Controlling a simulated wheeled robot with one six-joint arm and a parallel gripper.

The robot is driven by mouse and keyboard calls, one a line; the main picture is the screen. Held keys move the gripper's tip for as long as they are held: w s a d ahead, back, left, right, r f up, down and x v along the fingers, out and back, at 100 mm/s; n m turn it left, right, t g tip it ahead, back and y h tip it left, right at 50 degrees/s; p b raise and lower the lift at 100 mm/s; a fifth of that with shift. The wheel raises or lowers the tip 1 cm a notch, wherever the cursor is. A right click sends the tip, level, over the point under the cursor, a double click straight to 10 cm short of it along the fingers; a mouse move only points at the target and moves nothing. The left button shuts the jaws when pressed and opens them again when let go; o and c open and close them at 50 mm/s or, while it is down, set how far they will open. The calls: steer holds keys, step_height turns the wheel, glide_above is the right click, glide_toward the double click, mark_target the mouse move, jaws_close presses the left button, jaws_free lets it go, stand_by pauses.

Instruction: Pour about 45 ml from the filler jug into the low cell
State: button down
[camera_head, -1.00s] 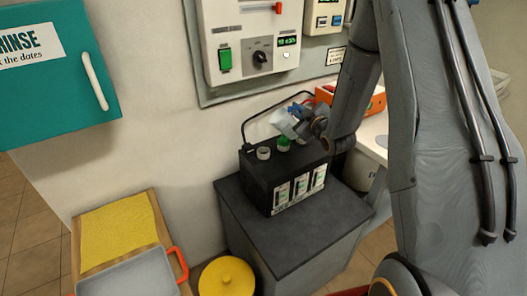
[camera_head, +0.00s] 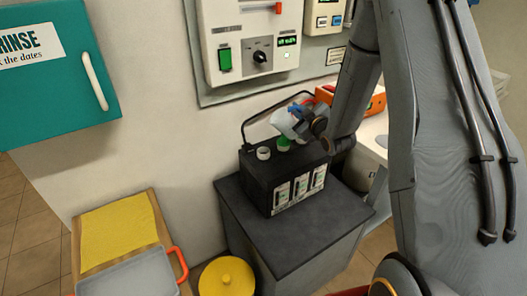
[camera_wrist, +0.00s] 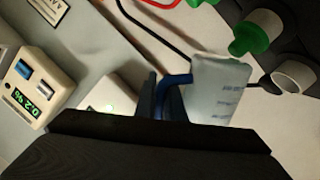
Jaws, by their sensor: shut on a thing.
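The filler jug (camera_head: 285,122) is a pale, translucent vessel tilted over the battery in the head view. In the wrist view the jug (camera_wrist: 218,92) shows faint blue marks and a blue handle (camera_wrist: 172,82). My gripper (camera_head: 312,122) is shut on the handle; its fingers show beside it in the wrist view (camera_wrist: 157,97). The black battery (camera_head: 258,178) has an open white cell neck (camera_head: 263,153) at left and a green cap (camera_head: 283,144) near the jug. In the wrist view the white neck (camera_wrist: 294,76) is apart from the jug. I cannot see any liquid stream.
The battery stands on a dark cabinet (camera_head: 305,232). Its black carry handle (camera_head: 262,118) arches behind the jug. A charger panel (camera_head: 250,45) is on the wall. An orange box (camera_head: 375,103) is at right; a yellow lid (camera_head: 227,277) and grey tray (camera_head: 130,277) are lower left.

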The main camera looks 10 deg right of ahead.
steer(key=shift+w+d+f+m+t+y+b, duration=0.1)
steer(key=shift+d+f+m+t+y+b, duration=0.1)
steer(key=shift+d+f+m+b, duration=0.75)
steer(key=shift+w+d+m+t+y+b, duration=0.15)
steer(key=shift+d+m, duration=0.3)
steer(key=shift+m, duration=1)
steer(key=shift+d+f+m+t+y+b, duration=0.25)
steer(key=shift+d+f+m+b, duration=0.35)
steer(key=shift+m, duration=0.6)
steer(key=shift+d+r, duration=0.1)
steer(key=shift+r, duration=0.1)
step_height(320, 180, up, 5)
steer(key=p, duration=0.3)
